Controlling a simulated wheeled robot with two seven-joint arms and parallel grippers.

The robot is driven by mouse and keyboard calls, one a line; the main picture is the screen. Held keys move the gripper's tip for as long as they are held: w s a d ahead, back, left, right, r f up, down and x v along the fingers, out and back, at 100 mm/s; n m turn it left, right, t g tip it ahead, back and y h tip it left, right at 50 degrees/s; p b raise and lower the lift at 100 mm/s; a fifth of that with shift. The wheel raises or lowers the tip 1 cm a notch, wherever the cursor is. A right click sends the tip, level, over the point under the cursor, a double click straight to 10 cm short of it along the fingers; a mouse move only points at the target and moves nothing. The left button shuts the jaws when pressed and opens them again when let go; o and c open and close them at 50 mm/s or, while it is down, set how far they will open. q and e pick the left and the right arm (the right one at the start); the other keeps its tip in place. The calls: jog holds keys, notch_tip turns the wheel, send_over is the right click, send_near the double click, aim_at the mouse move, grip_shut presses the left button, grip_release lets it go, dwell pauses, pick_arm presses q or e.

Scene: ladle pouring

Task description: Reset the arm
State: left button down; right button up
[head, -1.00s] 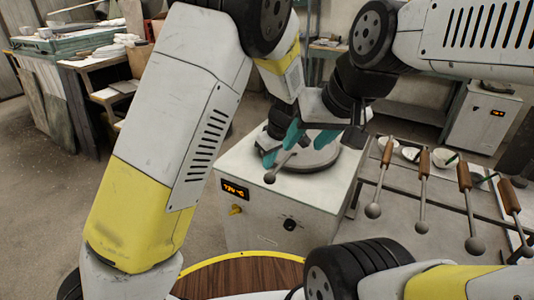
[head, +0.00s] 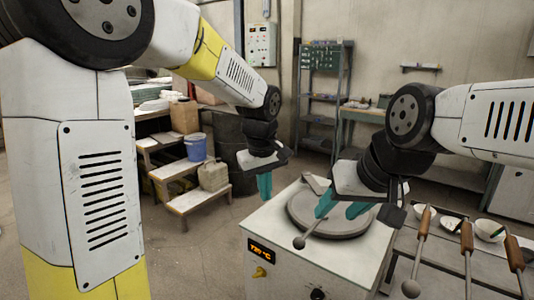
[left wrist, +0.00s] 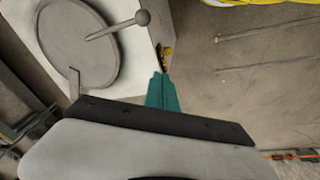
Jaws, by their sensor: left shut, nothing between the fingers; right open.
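My left gripper (head: 264,186) has its teal fingers together, pointing down, empty, in the air left of the furnace. In the left wrist view its fingers (left wrist: 162,92) show side by side beyond the furnace edge. My right gripper (head: 340,207) is over the furnace lid with its teal fingers spread apart. The round grey lid (head: 318,222) lies on top of the white furnace (head: 345,262). The lid's rod handle ends in a ball (head: 299,242); it also shows in the left wrist view (left wrist: 142,17). Part of the lid is hidden behind my right gripper.
Several wooden-handled ladles (head: 468,236) rest on the grey table at the right, with white bowls (head: 490,230) behind them. A stepped wooden stand (head: 190,200) holds a blue bucket (head: 196,147) and a canister (head: 214,175) at the left. Floor is clear between stand and furnace.

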pick_arm(q)
jog(key=s+a+r+m+t, duration=0.2)
jog(key=s+a+r, duration=0.1)
jog(key=s+a, duration=0.4)
jog(key=s+a+r+m+t+h, duration=0.1)
jog(key=s+a+r+m, duration=0.2)
jog(key=s+a, duration=0.4)
jog(key=s, duration=0.3)
jog(key=shift+a+t+h, duration=0.3)
jog(key=shift+a+t, duration=0.1)
jog(key=shift+s, duration=0.1)
pick_arm(e)
jog(key=shift+o, duration=0.2)
